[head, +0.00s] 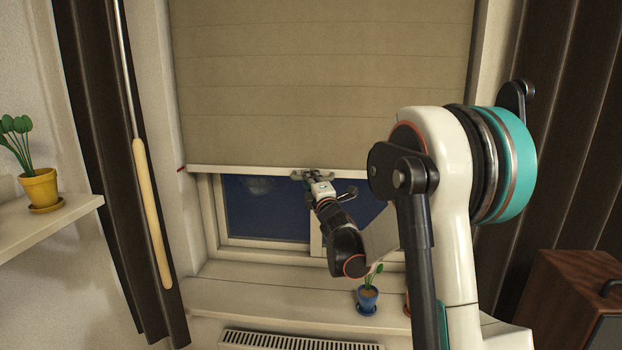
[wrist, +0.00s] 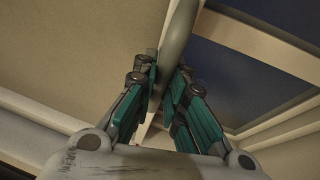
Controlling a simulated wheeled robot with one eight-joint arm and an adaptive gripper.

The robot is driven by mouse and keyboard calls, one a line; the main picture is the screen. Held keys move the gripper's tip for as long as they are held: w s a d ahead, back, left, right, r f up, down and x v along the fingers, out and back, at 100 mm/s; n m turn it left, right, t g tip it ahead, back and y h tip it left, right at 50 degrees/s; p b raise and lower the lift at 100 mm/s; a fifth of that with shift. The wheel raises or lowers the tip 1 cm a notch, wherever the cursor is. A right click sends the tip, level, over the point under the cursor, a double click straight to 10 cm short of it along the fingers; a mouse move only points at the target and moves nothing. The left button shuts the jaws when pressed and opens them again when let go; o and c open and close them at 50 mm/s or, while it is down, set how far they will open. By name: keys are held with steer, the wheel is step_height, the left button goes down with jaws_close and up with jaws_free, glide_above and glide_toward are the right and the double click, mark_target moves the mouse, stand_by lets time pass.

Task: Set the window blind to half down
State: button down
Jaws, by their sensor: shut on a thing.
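The beige window blind (head: 320,85) hangs over the upper part of the window (head: 265,210); dark glass shows below it. Its pale bottom bar (head: 230,169) runs level with a small red mark (head: 181,169) at the left side of the frame. My gripper (head: 311,177) is at the middle of the bar, shut on the grey handle (head: 297,175). In the wrist view the teal-padded fingers (wrist: 167,92) stand on both sides of the curved handle (wrist: 178,48). The blind's fabric (wrist: 70,55) fills the left there. My arm hides the right end of the bar.
A small plant in a blue pot (head: 367,299) stands on the sill (head: 260,287) below my arm. A pale wand (head: 152,210) hangs at the left by a dark curtain (head: 95,130). A yellow-potted plant (head: 40,189) sits on a left shelf; a wooden box (head: 570,300) is at right.

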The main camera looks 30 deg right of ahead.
steer(key=c, duration=1.6)
jaws_free()
steer(key=v, duration=1.2)
